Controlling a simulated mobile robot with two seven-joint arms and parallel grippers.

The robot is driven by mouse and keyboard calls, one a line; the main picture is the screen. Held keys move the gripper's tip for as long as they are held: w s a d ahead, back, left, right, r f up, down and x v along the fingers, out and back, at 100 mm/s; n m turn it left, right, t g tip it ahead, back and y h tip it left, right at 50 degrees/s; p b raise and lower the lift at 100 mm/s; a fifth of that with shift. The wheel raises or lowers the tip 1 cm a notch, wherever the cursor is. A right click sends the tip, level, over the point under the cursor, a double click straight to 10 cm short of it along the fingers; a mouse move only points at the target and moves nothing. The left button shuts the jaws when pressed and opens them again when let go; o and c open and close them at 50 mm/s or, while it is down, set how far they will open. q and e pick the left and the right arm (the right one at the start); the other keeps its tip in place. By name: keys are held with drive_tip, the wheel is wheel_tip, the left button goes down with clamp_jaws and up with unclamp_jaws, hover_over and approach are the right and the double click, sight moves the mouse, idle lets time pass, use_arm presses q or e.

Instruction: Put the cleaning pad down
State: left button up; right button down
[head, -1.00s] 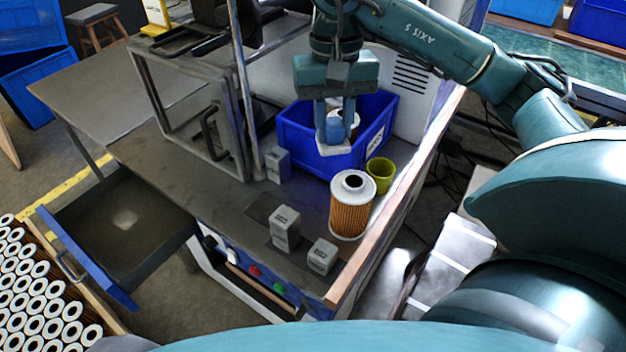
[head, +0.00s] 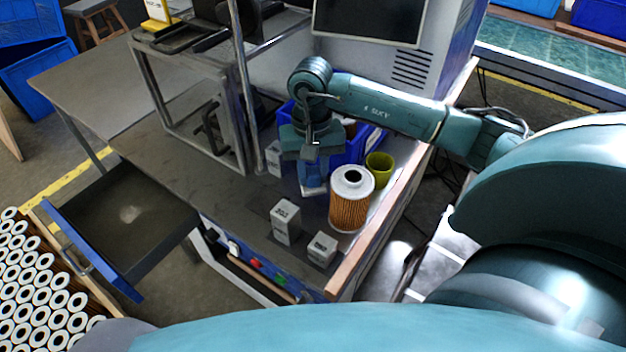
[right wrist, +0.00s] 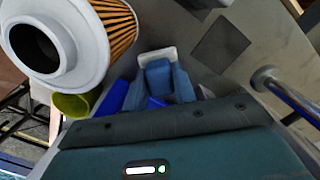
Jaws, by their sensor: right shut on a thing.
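The cleaning pad (head: 314,191), a white slab with a blue grip, is low over the grey bench, left of the orange pleated filter cartridge (head: 350,205). My right gripper (head: 312,174) points down and is shut on its blue grip. In the right wrist view the pad's white edge (right wrist: 157,53) shows beyond the blue fingers (right wrist: 160,78). I cannot tell whether the pad touches the bench. The filter (right wrist: 118,22) stands beside it, apart from the gripper in that view. My left gripper is not in view.
A blue bin (head: 352,150) stands behind the gripper, and a yellow-green cup (head: 379,168) is behind the filter. Small grey boxes (head: 285,222) (head: 321,249) stand at the front. Another grey box (head: 274,158) is left of the gripper.

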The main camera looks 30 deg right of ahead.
sight(313, 184)
wheel_tip(313, 184, down, 3)
drive_tip(key=shift+f, duration=0.2)
drive_tip(key=shift+f, duration=0.25)
drive_tip(key=c, duration=1.6)
unclamp_jaws()
drive_tip(key=o, duration=0.5)
drive_tip(key=shift+c, duration=0.2)
drive_tip(key=shift+r, duration=0.15)
